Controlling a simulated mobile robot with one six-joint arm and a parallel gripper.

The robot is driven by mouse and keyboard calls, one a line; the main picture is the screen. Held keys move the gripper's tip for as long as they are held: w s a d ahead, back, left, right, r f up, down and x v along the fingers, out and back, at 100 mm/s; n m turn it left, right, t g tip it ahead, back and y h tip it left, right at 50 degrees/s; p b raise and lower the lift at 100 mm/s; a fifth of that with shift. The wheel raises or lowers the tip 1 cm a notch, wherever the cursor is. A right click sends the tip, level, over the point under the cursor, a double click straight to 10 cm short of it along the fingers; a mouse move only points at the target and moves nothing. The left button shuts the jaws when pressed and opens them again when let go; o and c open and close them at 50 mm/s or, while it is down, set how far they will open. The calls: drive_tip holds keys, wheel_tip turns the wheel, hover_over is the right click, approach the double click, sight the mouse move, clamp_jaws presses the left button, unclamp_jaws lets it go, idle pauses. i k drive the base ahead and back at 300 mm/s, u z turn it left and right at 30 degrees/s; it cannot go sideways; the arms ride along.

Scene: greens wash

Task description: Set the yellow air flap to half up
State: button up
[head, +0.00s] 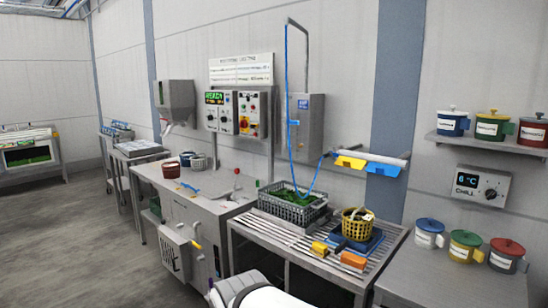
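A yellow flap (350,163) hangs beside a blue flap (381,169) under a grey horizontal pipe (378,158) on the wall, above the slatted table. The yellow flap is the left one of the two and looks tilted; its exact setting is too small to tell. My gripper does not show.
Below the flaps, the slatted table (290,240) holds a grey crate (285,212) with greens, a yellow basket (352,228) on a blue base, a yellow block (319,247) and an orange block (353,261). A blue hose (289,120) hangs to the left. Open floor lies at left.

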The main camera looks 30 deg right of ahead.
sight(353, 163)
drive_tip(key=z, duration=0.65)
drive_tip(key=i, duration=1.3)
drive_tip(key=z, duration=1.1)
drive_tip(key=i, duration=0.45)
drive_tip(key=z, duration=0.15)
drive_tip(key=k, duration=0.8)
drive_tip(key=z, duration=0.2)
drive_tip(key=i, duration=0.8)
drive_tip(key=u, duration=0.05)
